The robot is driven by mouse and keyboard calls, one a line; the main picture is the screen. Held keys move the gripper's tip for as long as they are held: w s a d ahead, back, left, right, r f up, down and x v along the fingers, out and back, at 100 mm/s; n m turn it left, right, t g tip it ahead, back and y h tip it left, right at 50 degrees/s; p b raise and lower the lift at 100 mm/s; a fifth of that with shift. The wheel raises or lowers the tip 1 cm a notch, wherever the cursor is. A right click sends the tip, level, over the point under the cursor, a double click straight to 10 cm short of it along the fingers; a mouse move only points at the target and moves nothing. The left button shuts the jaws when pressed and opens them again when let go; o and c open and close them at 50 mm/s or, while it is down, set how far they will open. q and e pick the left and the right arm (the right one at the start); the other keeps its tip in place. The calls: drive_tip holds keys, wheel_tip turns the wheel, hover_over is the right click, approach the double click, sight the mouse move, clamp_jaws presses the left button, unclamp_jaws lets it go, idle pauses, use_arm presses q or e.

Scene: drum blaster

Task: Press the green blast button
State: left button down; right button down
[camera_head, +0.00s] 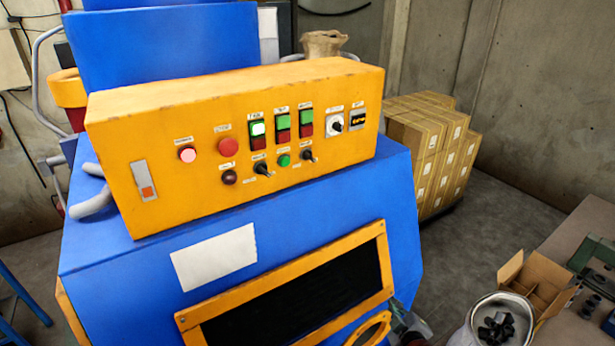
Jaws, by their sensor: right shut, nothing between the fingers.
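An orange control panel (190,110) sits on the front of a blue machine. A small round green button (284,160) is in its lower row, between two black switches. The labels are too small to read, so I cannot tell which is the blast button. My right gripper (405,324) shows partly at the bottom edge, shut and empty, well below the panel. My left gripper is not in view.
Stacked cardboard boxes (440,150) stand behind right. A bucket of dark pieces (497,325) and an open carton (536,280) are lower right. The panel's front is unobstructed.

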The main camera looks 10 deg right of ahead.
sight(307, 117)
drive_tip(key=w+a+r+n+t, duration=0.1)
drive_tip(key=w+r, duration=0.1)
drive_tip(key=r, duration=0.3)
drive_tip(key=w+r+n+t, duration=0.2)
drive_tip(key=w+r, duration=0.1)
drive_tip(key=r, duration=0.2)
drive_tip(key=w+a+r+n+t, duration=0.1)
drive_tip(key=w+r, duration=0.1)
drive_tip(key=r, duration=0.3)
drive_tip(key=shift+w+a+r+t, duration=0.3)
drive_tip(key=shift+t, duration=0.1)
drive_tip(key=s+a+r+n+t+y, duration=0.1)
drive_tip(key=a+r+n+y, duration=0.4)
drive_tip(key=r, duration=0.7)
drive_tip(key=s+a+r+n+t+y, duration=0.1)
drive_tip(key=a+r+n+t+y, duration=0.3)
drive_tip(key=r+n, duration=0.5)
drive_tip(key=s+a+r+n+t+y, duration=0.2)
drive_tip(key=a+r+n+y, duration=0.4)
drive_tip(key=r, duration=1.1)
drive_tip(key=shift+a+n, duration=0.4)
drive_tip(key=shift+n, duration=0.7)
drive_tip(key=shift+s, duration=0.1)
drive_tip(key=shift+f, duration=0.1)
drive_tip(key=w+a+b, duration=0.3)
drive_tip(key=w, duration=0.5)
drive_tip(key=shift+w, duration=0.15)
drive_tip(key=shift+w, duration=0.2)
drive_tip(key=shift+w+a, duration=0.15)
drive_tip(key=shift+w, duration=0.1)
